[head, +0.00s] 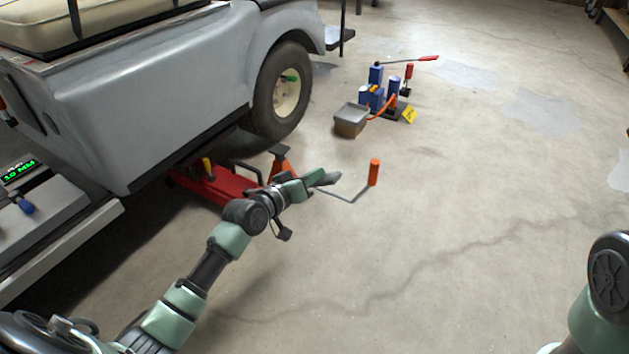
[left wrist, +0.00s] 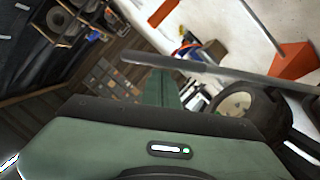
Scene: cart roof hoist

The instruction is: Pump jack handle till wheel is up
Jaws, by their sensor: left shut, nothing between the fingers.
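The red jack (head: 222,187) lies on the floor, partly under the grey cart (head: 150,90). Its handle is a thin bent rod (head: 352,199) with an upright orange grip (head: 374,172). The cart's wheel (head: 289,92) has a dark tyre and cream hub; its contact with the floor cannot be judged. My left gripper (head: 332,179) is shut and empty, left of the orange grip and apart from it. In the left wrist view, a grey rod (left wrist: 215,74) crosses in front of my fingers, and an orange part (left wrist: 293,60) shows at right. My right gripper is out of view.
An orange stand (head: 282,163) is beside the jack. A display (head: 20,172) at left reads about 10 MM in green. Behind are a grey-lidded box (head: 351,118) and blue blocks with a red-handled lever (head: 428,58). The floor at right is clear.

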